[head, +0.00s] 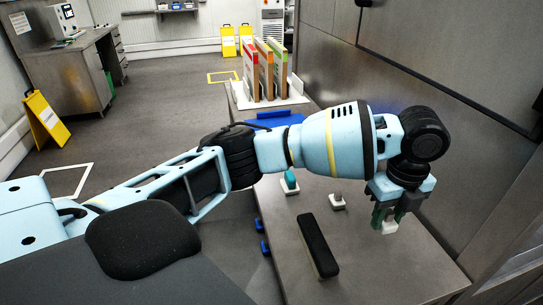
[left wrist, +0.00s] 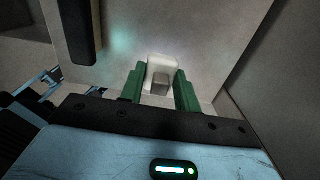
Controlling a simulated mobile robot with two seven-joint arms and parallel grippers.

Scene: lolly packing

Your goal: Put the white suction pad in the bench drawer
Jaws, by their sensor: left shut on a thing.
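My left gripper (head: 388,213) is over the right side of the metal bench, pointing down. Its green fingers are shut on the white suction pad (head: 389,228), which sticks out below the fingertips. In the left wrist view the pad (left wrist: 161,66) sits between both fingers. I cannot tell whether it touches the bench top. Blue handles (head: 264,247) show on the bench's left side, where the drawer fronts are seen too steeply to tell if any is open. My right gripper is not in view.
On the bench (head: 385,275) stand a teal-topped piece (head: 290,182), a grey-and-white piece (head: 338,201) and a long black block (head: 318,245). A blue tray (head: 276,118) and a rack of upright boxes (head: 264,70) are farther back. A metal wall (head: 440,90) borders the right.

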